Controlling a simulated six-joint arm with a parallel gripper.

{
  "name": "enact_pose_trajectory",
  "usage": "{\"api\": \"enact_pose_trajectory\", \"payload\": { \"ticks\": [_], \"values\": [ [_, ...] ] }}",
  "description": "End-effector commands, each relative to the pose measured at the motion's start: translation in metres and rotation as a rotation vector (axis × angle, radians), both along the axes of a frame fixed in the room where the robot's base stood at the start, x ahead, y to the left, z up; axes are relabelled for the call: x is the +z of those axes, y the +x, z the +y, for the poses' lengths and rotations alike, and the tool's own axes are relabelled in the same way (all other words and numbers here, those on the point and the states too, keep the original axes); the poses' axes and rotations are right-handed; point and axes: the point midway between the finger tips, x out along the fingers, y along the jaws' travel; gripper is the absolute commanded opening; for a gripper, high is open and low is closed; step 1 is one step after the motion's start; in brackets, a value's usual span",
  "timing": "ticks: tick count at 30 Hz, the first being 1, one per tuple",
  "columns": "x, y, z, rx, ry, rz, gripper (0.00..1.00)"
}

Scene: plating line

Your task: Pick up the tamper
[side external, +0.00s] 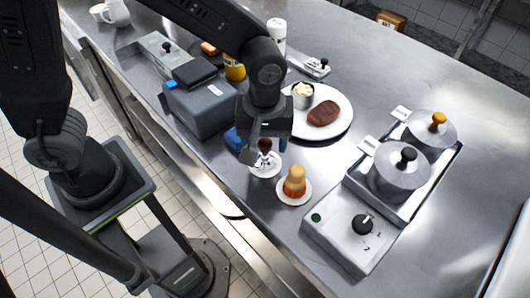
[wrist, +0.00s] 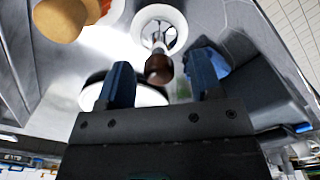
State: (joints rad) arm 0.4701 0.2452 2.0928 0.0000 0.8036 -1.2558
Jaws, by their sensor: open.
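The tamper has a dark brown rounded handle (side external: 265,144) and a bright metal lower part. It stands on a small white saucer (side external: 266,170) near the counter's front edge. In the wrist view the tamper's handle (wrist: 158,68) points toward me, with the white saucer (wrist: 150,14) around its base. My gripper (side external: 265,150) is over the tamper, pointing down, with its jaws apart. In the wrist view the two fingers of my gripper (wrist: 162,78) lie left and right of the handle, with gaps on both sides. I cannot tell whether the fingertips reach handle height.
A tan-topped orange item (side external: 295,183) stands on a second saucer close by. A grey box (side external: 203,108) and a blue object (side external: 233,139) are left of my gripper. A plate (side external: 341,128) with brown food lies behind; a hob with lidded pots (side external: 399,178) is right.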

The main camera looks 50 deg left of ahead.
Motion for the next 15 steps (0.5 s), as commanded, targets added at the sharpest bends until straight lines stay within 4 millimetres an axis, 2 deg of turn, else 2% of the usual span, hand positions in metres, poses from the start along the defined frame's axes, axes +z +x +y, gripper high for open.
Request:
{"api": "enact_pose_trajectory", "payload": {
  "ticks": [3,6,15],
  "values": [
    [-0.019,0.0,-0.001,0.0,0.002,0.005,0.59],
    [-0.028,0.0,-0.001,0.0,0.001,0.002,0.59],
    [-0.031,0.001,-0.001,0.0,0.0,0.0,0.57]
  ]
}}
